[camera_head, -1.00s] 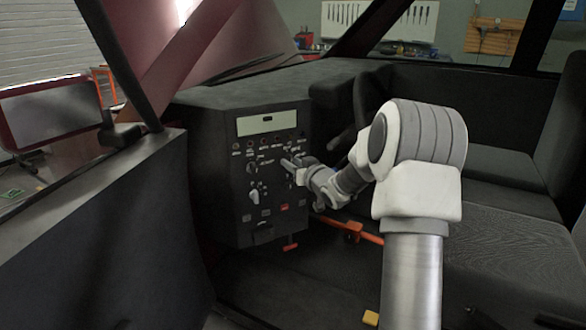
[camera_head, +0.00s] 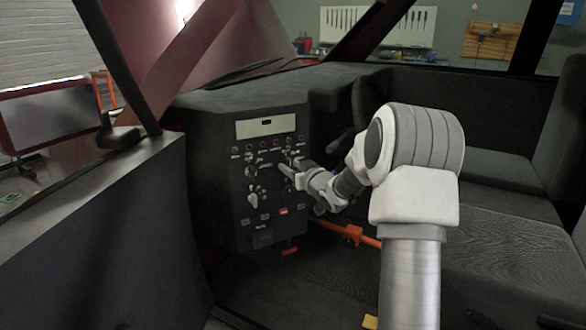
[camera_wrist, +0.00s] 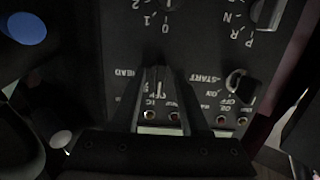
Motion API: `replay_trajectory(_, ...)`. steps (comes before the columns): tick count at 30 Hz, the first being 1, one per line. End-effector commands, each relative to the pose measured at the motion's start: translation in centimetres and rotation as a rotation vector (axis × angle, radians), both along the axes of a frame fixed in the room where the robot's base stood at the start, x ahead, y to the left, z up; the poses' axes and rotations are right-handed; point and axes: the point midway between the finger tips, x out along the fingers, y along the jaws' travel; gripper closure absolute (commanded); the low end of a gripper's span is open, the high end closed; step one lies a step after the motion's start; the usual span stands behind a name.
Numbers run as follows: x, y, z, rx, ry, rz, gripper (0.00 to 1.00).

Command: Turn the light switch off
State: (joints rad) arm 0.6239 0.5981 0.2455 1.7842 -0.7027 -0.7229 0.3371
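The dark control panel (camera_head: 224,190) with knobs and switches faces my arm in the head view. My gripper (camera_head: 288,170) is at the right part of the panel, close to its face. In the wrist view the panel shows upside down, and my gripper (camera_wrist: 159,72) appears narrowly open, its fingers pointing at the panel. A small light-coloured switch lever (camera_wrist: 158,88) shows between the fingers, near OFF lettering and beside the word HEAD. I cannot tell whether the fingers touch it. Its base and the fingertips are dark.
A black knob (camera_wrist: 242,84) by the START lettering and a light knob (camera_wrist: 268,12) are close to the right. The steering wheel (camera_head: 360,105) is right of the panel. An orange bar (camera_head: 362,238) runs below my arm. The seat (camera_head: 510,235) is at right.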

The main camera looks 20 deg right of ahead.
Motion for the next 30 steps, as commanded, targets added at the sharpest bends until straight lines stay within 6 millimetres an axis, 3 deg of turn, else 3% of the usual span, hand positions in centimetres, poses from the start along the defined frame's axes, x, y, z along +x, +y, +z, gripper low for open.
replay_trajectory(8,-2.2,-0.2,0.5,0.000,0.001,-0.001,0.55)
replay_trajectory(24,-13.8,-0.8,2.0,0.000,0.001,-0.003,0.55)
replay_trajectory(30,-16.5,-0.9,2.2,-0.001,0.000,-0.001,0.55)
